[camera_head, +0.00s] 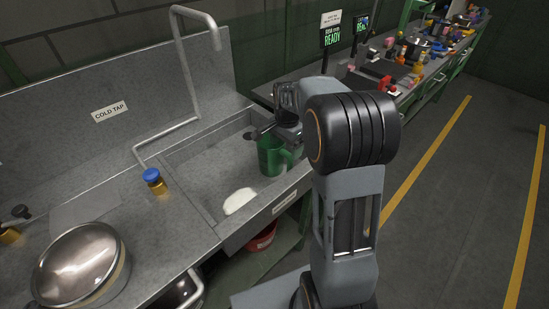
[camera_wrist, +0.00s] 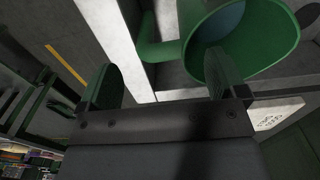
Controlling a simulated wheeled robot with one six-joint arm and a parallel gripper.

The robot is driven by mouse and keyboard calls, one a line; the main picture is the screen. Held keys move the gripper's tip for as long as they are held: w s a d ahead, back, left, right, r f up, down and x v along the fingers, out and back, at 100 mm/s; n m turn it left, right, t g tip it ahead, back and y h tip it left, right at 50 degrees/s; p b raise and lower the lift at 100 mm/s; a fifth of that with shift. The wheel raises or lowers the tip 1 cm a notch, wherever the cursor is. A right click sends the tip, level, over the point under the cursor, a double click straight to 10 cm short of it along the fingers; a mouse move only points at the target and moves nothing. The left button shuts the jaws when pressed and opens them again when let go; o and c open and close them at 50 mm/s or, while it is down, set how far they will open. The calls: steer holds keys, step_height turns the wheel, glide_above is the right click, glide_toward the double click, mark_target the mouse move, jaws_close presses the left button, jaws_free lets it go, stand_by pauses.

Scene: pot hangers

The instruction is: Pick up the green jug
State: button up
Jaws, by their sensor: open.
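The green jug (camera_head: 267,160) stands upright in the sink basin, near its right end, with its handle on the right side. My gripper (camera_head: 262,132) is just above the jug's rim, partly hidden by my wrist. In the wrist view, the jug (camera_wrist: 262,48) is at the top, its open mouth facing the camera. Its handle (camera_wrist: 160,52) shows between the two fingers of my gripper (camera_wrist: 162,76). The fingers are spread and empty. The right finger overlaps the jug's mouth; I cannot tell whether it is inside. The left finger is apart from the handle.
The basin's front wall (camera_head: 272,212) is close to the jug. A tall tap (camera_head: 187,70) stands behind the basin. A white patch (camera_head: 240,201) lies on the basin floor.

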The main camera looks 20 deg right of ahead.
mark_target(286, 153)
steer(key=shift+d+f, duration=0.2)
steer(key=shift+f, duration=2.5)
steer(key=shift+c, duration=0.2)
steer(key=c, duration=1.2)
